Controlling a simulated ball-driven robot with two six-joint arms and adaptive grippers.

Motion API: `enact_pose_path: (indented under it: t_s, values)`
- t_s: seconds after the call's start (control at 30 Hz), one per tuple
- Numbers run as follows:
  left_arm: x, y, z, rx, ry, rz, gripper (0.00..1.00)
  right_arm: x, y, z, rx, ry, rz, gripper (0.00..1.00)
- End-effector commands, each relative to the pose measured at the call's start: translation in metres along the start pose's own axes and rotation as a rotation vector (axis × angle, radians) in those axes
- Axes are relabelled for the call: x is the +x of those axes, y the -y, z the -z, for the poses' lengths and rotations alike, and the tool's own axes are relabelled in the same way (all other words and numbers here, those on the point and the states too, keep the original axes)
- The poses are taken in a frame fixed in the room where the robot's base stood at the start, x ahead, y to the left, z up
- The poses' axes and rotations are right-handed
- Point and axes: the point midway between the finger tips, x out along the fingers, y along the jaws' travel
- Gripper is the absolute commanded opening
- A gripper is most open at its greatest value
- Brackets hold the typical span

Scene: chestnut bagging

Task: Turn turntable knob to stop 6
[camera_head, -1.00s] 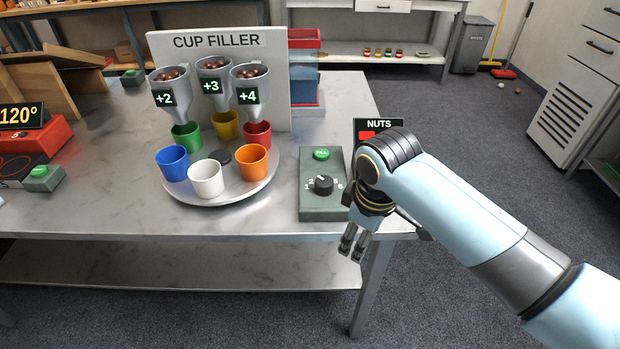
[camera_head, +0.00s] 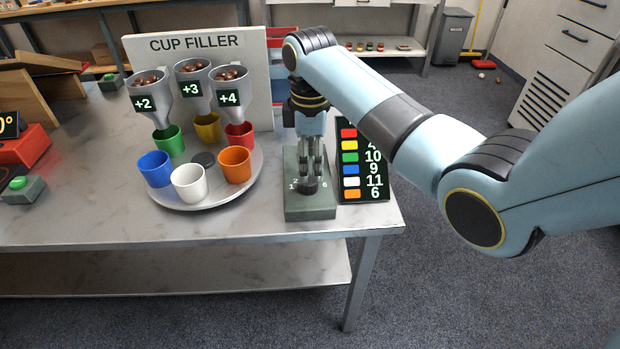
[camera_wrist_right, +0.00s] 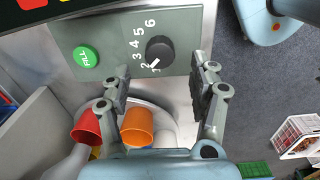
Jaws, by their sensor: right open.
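The black turntable knob (camera_head: 308,186) sits on a grey-green control box (camera_head: 310,208) at the table's right end. In the right wrist view the knob (camera_wrist_right: 160,50) shows numbers 1 to 6 beside it, and its white mark points toward the low end, near 1 and 2. My right gripper (camera_head: 310,172) points down just above the knob. In the wrist view its open fingers (camera_wrist_right: 163,78) are spread either side of the knob's line, with nothing between them. The round turntable (camera_head: 205,202) carries several coloured cups. My left gripper is not in view.
A green FILL button (camera_wrist_right: 86,57) is on the same box. The NUTS board (camera_head: 376,195) stands close to its right. The cup filler panel (camera_head: 255,80) with its funnels stands behind the turntable. Clear table lies in front left.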

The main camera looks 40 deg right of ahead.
Motion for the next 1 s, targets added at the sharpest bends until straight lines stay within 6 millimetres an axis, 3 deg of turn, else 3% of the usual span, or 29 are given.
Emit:
enact_pose_path:
  t_s: [0.1, 0.3, 0.67, 1.0]
  values:
    - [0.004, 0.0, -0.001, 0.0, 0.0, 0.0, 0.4, 0.025, 0.001, 0.0, 0.0, 0.001, 0.003, 0.61]
    - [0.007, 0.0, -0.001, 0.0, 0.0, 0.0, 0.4, 0.05, 0.001, 0.0, 0.0, 0.0, 0.001, 0.61]
    - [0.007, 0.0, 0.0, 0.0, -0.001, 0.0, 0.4, 0.056, 0.0, 0.0, 0.001, -0.001, -0.001, 0.61]
    - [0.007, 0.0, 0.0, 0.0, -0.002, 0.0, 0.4, 0.056, 0.0, 0.0, 0.001, 0.0, 0.0, 0.18]
